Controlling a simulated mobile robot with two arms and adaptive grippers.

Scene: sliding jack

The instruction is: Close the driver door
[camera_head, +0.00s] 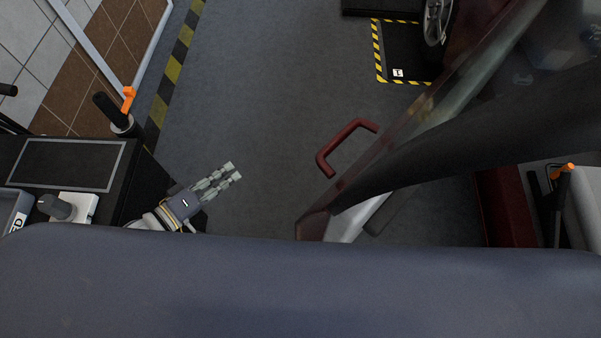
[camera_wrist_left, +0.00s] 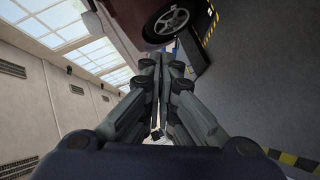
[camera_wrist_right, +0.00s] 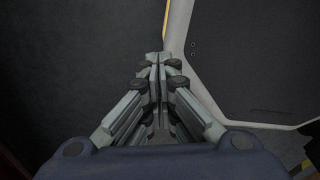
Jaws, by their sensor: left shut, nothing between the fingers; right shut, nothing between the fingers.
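The driver door (camera_head: 402,122) is dark red and stands open in the head view, running from lower middle to upper right. Its red handle (camera_head: 346,143) sticks out on the left side. My left gripper (camera_head: 233,171) is left of the handle, apart from the door, with its fingers together and empty. In the left wrist view its shut fingers (camera_wrist_left: 162,58) point toward a dark red car body (camera_wrist_left: 128,18) and wheel. My right gripper is hidden in the head view. In the right wrist view its fingers (camera_wrist_right: 155,58) are shut and empty, near a pale-edged dark panel.
A black-and-yellow marked lift plate (camera_head: 402,58) lies by the car wheel (camera_head: 436,22). A dark bench or cart (camera_head: 68,165) with an orange-tipped lever stands left of my left gripper. Grey floor (camera_head: 265,90) is clear between the gripper and the handle.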

